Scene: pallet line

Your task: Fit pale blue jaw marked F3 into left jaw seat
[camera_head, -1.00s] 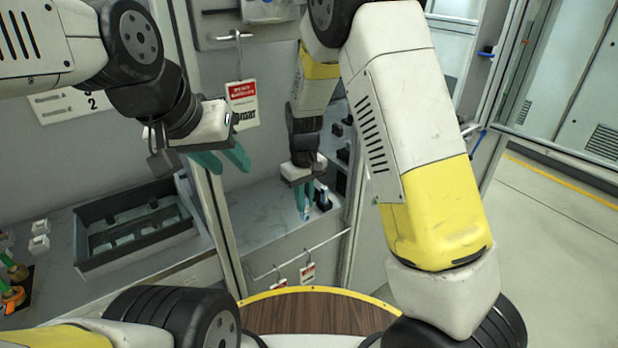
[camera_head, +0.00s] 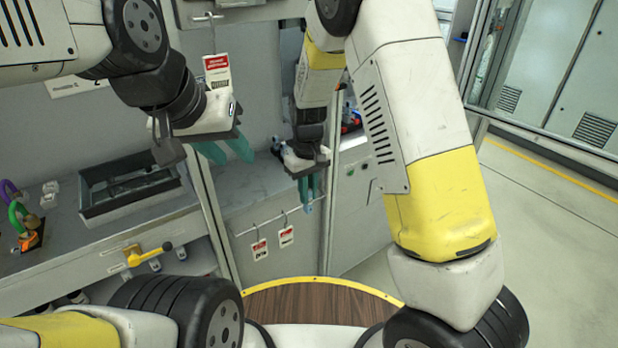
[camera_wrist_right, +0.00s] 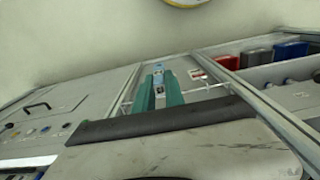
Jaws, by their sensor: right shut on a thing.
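My right gripper (camera_head: 309,194) hangs pointing down in front of the grey counter, close to its front edge. It is shut on a small pale blue piece (camera_head: 308,208) that pokes out below the teal fingers. In the right wrist view the pale blue piece (camera_wrist_right: 158,76) sits between the two teal fingers, with a light marked face that I cannot read. My left gripper (camera_head: 235,160) is empty, its teal fingers spread apart, over the counter right of the grey tray. I cannot make out the left jaw seat in either view.
A grey open tray (camera_head: 92,212) stands on the left counter. Purple and green rings (camera_head: 16,214) are left of it. A yellow handle (camera_head: 150,254) sticks out of the counter front. A rail with hanging tags (camera_head: 260,249) runs below the counter edge. Open floor lies at right.

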